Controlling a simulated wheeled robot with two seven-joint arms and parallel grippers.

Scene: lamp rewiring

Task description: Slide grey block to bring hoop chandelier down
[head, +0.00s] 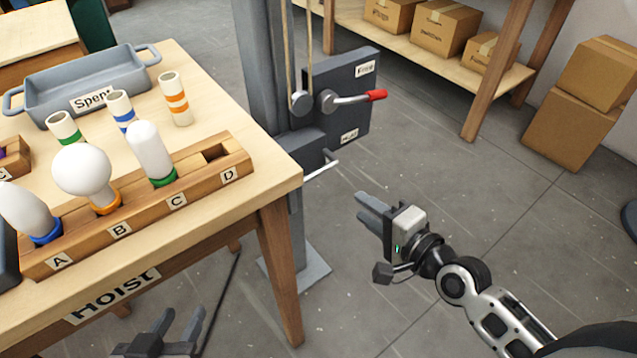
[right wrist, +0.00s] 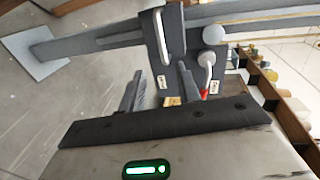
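A grey block (head: 303,150) sits on the upright grey post (head: 262,65), with a pale rod (head: 322,169) sticking out of it. Beside it a dark grey plate (head: 345,112) carries a red-tipped lever (head: 374,96) pointing right, near its upper "Free" label. My right gripper (head: 368,210) is open and empty, to the right of and below the block, apart from it. In the right wrist view its open fingers (right wrist: 160,86) point toward the plate (right wrist: 163,45) and lever (right wrist: 206,88). My left gripper (head: 182,314) is open and empty at the bottom. The hoop chandelier is not visible.
The wooden table (head: 205,95) holds a bulb rack (head: 205,182), loose sockets and a "Spent" tray (head: 60,85). Its corner is close to the post. A shelf (head: 400,35) with boxes stands behind. The floor around my right gripper is clear.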

